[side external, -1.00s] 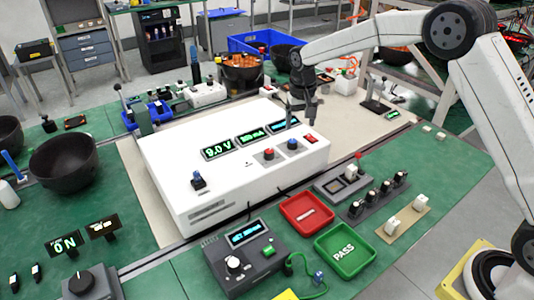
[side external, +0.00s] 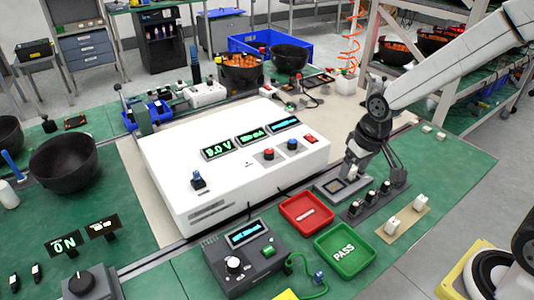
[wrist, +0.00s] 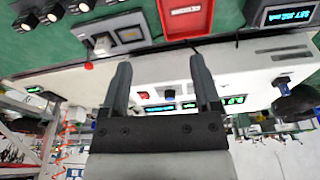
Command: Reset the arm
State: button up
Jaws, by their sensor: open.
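My gripper (side external: 352,170) hangs just above the grey test fixture (side external: 335,190), to the right of the white power unit (side external: 235,180). In the wrist view my gripper (wrist: 160,78) shows two dark fingers spread apart with nothing between them. The white power unit shows beyond the fingers, and the grey fixture (wrist: 130,34) lies at the upper left of that view. The red tray (wrist: 182,22) is at the top. Part of the fixture is hidden behind my gripper in the side view.
The red tray (side external: 306,212) and green PASS tray (side external: 345,247) lie in front of the power unit. A grey meter box (side external: 244,256) is at the front.

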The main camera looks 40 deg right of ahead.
jog(key=s+f, duration=0.1)
jog(key=s, duration=0.5)
jog(key=shift+s+f+n, duration=0.2)
jog(key=shift+s+n, duration=0.2)
